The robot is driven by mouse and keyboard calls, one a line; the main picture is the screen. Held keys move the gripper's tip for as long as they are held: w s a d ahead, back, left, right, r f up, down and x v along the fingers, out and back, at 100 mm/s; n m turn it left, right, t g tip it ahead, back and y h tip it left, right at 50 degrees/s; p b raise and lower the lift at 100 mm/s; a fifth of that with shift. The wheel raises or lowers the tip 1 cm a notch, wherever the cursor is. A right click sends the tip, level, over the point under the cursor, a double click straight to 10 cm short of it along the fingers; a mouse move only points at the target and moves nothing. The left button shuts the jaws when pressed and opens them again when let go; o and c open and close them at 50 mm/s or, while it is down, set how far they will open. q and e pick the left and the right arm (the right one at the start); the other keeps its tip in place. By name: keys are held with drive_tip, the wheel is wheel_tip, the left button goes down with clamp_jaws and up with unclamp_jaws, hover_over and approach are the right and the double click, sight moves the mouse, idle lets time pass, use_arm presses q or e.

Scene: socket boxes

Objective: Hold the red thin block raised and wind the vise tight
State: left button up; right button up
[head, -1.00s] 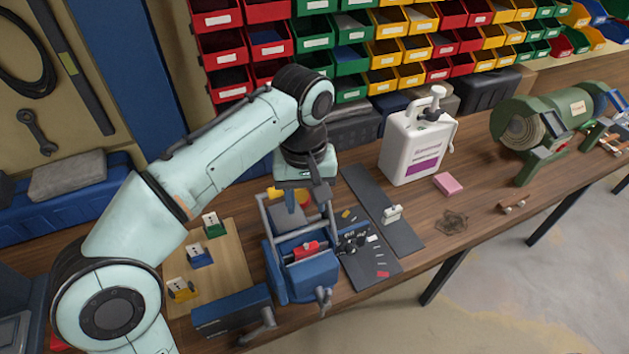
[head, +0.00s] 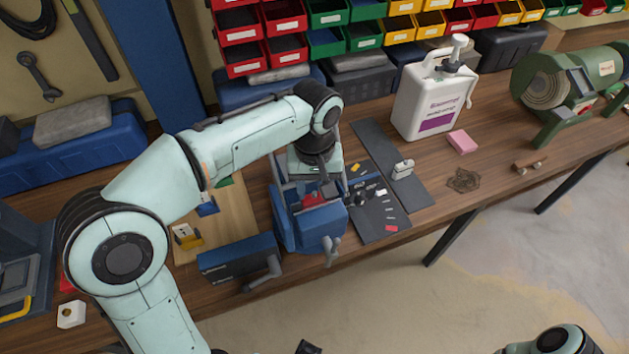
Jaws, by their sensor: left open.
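The blue vise (head: 318,232) stands at the front edge of the wooden bench, with a grey crank handle (head: 331,250) on its front. A red thin block (head: 313,199) shows between the vise jaws. My left gripper (head: 327,188) points down over the vise, close above the red block. It is open; its fingers partly cover the block, and I cannot tell whether they touch it. A dark piece (head: 308,347) at the bottom edge may be the tip of my right gripper; most of it is cut off.
A second blue tool with a crank (head: 238,258) stands left of the vise. A dark mat (head: 375,215) with small parts lies to its right. A white jug (head: 433,100), a pink block (head: 462,142) and a green grinder (head: 560,88) stand farther right. Stacked bins line the back.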

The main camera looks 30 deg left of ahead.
use_arm(q)
clamp_jaws()
drive_tip(key=shift+r+p, duration=0.6)
drive_tip(key=shift+p, duration=0.05)
idle(1.0)
